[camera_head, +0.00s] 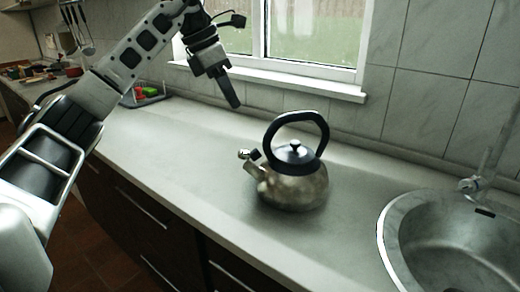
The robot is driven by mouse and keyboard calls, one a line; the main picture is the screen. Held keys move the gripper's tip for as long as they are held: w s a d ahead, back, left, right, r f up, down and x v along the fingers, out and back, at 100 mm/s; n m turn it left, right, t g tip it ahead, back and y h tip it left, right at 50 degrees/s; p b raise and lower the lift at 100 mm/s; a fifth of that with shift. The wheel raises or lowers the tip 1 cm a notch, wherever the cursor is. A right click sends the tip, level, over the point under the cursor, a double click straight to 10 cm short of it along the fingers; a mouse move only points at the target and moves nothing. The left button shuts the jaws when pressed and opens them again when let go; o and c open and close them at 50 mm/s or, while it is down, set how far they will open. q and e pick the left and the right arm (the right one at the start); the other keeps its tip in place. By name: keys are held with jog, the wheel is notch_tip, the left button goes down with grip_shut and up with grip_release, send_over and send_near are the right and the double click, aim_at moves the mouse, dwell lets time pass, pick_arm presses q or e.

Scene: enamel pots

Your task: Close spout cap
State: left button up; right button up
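A metal kettle (293,190) with a dark lid and a tall black looped handle (324,135) stands upright on the grey counter. Its short spout (256,172) points left. A small shiny spout cap (243,154) with a black tab (256,154) sits at the upper end of the spout and looks raised off the mouth, though it is small in the picture. My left gripper (234,102) hangs above the counter, up and left of the kettle, pointing down and touching nothing. Its dark fingers overlap as one bar, so their opening is unclear. My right gripper is out of view.
A round metal sink (384,250) with a faucet (472,185) is at the right. A window sill (300,86) and tiled wall run behind. A small tray (150,99) with coloured items stands at the back left. The counter left of the kettle is clear.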

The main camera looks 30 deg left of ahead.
aim_at(256, 149)
pick_arm(q)
jog(key=x, duration=1.5)
jog(key=shift+f, duration=0.3)
grip_shut()
